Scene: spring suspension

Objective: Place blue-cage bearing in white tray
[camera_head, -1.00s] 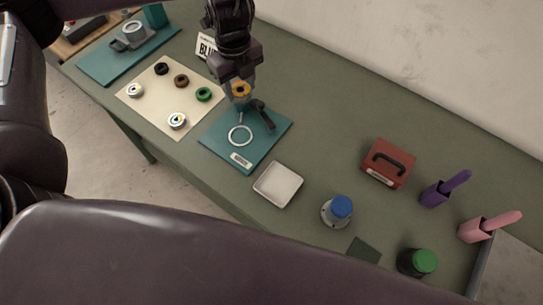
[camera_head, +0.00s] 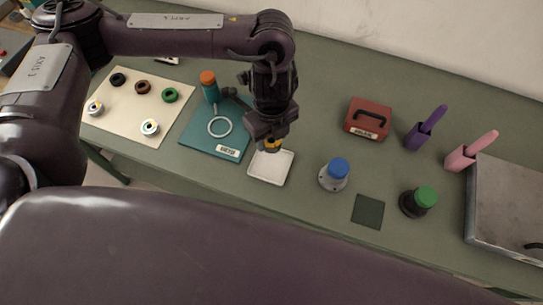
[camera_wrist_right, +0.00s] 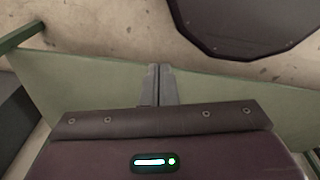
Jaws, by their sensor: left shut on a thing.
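My left gripper (camera_head: 268,142) is shut on a small round bearing (camera_head: 272,147). The bearing shows as a yellow-orange piece with a dark part, and I cannot make out a blue cage on it. The gripper holds it just above the back edge of the white tray (camera_head: 266,176). I cannot tell whether the bearing touches the tray. The tray lies on the green table and its visible floor is empty. My right gripper (camera_wrist_right: 159,84) is shut and empty in the right wrist view, with its fingers together, near the table edge.
A cream mat (camera_head: 123,115) with several bearings lies at the left. The teal mat (camera_head: 197,140) carries a ring and an orange-topped post (camera_head: 209,88). A blue-capped part (camera_head: 337,170), green-capped part (camera_head: 424,197), red box (camera_head: 368,116) and dark square (camera_head: 368,211) lie to the right.

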